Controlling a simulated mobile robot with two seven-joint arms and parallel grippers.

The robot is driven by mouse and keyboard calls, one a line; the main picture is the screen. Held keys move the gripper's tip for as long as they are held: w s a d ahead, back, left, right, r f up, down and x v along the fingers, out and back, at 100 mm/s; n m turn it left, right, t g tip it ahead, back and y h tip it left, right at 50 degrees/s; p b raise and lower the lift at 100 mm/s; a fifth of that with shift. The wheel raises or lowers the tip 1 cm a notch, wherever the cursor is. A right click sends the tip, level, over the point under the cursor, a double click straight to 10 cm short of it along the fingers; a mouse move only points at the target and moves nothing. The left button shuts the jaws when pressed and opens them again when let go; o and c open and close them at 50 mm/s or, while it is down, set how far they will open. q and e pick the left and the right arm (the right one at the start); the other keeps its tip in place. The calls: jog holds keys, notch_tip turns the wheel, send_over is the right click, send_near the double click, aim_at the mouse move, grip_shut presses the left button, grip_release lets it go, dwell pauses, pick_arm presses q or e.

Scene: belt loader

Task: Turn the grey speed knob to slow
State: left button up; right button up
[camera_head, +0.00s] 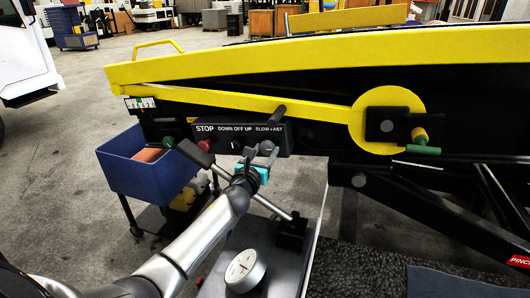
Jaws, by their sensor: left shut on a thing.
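The control panel (290,140) is a dark box on the side of the belt loader, with white labels STOP, DOWN OFF UP and SLOW FAST. My left gripper (259,152) is at the panel's lower edge, below the SLOW FAST label, and is shut on the grey speed knob. Its fingers cover most of the knob, so the knob's pointer and setting cannot be read. A dark selector (235,145) sits just left of the gripper, below DOWN OFF UP. My right gripper is not in view.
A red stop button (204,146) is left on the panel. A bar with a dark grip (195,152) slants close by my left gripper. A blue bin (143,175) stands at left, a dial gauge (245,270) below. The yellow rail (320,62) runs above.

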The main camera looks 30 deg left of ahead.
pick_arm(q)
grip_shut()
dwell(0.3)
jog(key=n, duration=0.4)
jog(key=shift+n, duration=0.4)
jog(key=n, duration=0.4)
jog(key=shift+d+n, duration=0.1)
jog(key=shift+n, duration=0.2)
jog(key=n, duration=0.4)
jog(key=shift+n+p, duration=0.35)
jog(key=shift+n, duration=1.85)
